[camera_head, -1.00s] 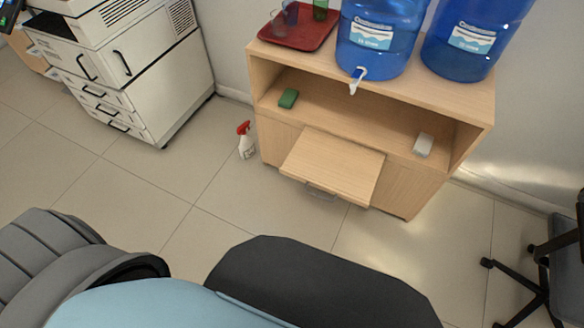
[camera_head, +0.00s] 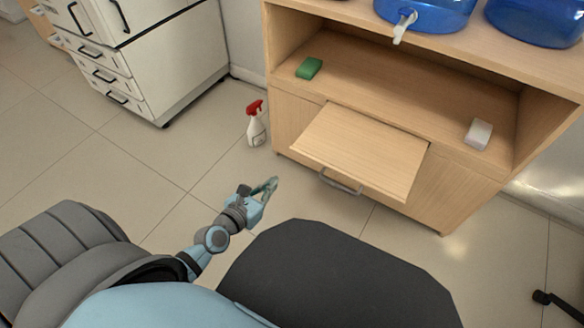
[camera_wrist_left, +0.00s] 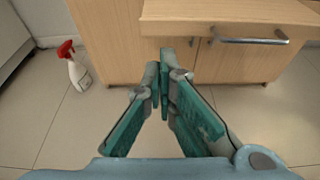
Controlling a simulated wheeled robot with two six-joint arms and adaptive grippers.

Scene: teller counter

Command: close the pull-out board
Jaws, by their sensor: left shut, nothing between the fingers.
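The pull-out board (camera_head: 362,150) is a light wood panel sticking out from the front of the wooden cabinet (camera_head: 300,130), with a grey bar handle (camera_head: 340,182) under its front edge. In the left wrist view the board's front (camera_wrist_left: 225,13) is at the top, with the handle (camera_wrist_left: 250,40) at the upper right. My left gripper (camera_head: 272,186) is shut and empty, in front of the cabinet and to the left of the handle, apart from it. Its teal fingers (camera_wrist_left: 172,85) meet at the tips in the left wrist view. My right gripper is not in view.
A spray bottle (camera_head: 256,126) with a red top stands on the floor left of the cabinet. A green block (camera_head: 309,68) and a white block (camera_head: 478,134) lie on the open shelf. Blue water bottles (camera_head: 425,14) stand on top. Open floor (camera_head: 150,170) lies to the left.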

